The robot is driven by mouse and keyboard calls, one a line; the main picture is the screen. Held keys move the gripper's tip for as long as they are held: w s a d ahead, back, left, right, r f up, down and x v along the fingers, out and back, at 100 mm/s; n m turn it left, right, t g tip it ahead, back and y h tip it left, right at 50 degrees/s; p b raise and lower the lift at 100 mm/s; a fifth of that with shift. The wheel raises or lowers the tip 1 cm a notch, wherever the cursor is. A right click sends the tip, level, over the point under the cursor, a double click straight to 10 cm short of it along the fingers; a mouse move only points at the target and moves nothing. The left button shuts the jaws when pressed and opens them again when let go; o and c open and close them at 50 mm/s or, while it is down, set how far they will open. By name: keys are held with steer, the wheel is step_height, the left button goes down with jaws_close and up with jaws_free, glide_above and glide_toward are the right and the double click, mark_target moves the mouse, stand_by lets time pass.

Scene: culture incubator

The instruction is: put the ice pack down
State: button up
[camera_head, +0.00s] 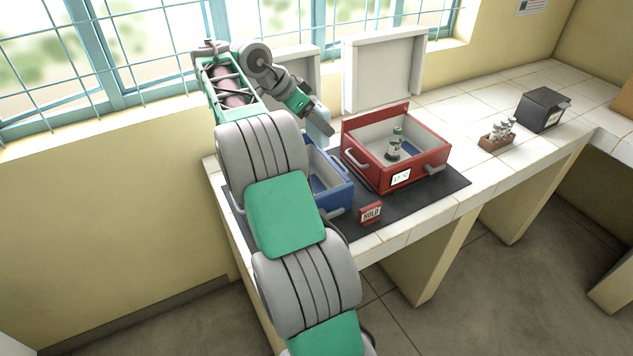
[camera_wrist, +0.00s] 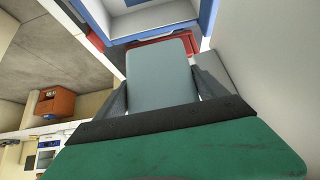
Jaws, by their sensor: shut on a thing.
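My gripper (camera_head: 318,128) is shut on the ice pack, a flat pale blue-grey block. The ice pack (camera_head: 320,119) shows at the gripper's tip in the head view, above the back of the blue box. In the wrist view the ice pack (camera_wrist: 160,72) stands out between the two dark fingers of my gripper (camera_wrist: 162,90). The blue box (camera_head: 339,194) is open on the dark mat, partly hidden behind my arm. Its blue rim (camera_wrist: 208,14) and pale inside show past the ice pack in the wrist view.
Raised white lids (camera_head: 384,70) stand behind the boxes. A red HOLD sign (camera_head: 370,213) is on the dark mat (camera_head: 440,190). A vial rack (camera_head: 497,138) and black box (camera_head: 541,109) stand farther right.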

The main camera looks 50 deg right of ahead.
step_height(320, 180, down, 16)
steer(key=shift+f+b, duration=0.2)
steer(key=shift+b, duration=1)
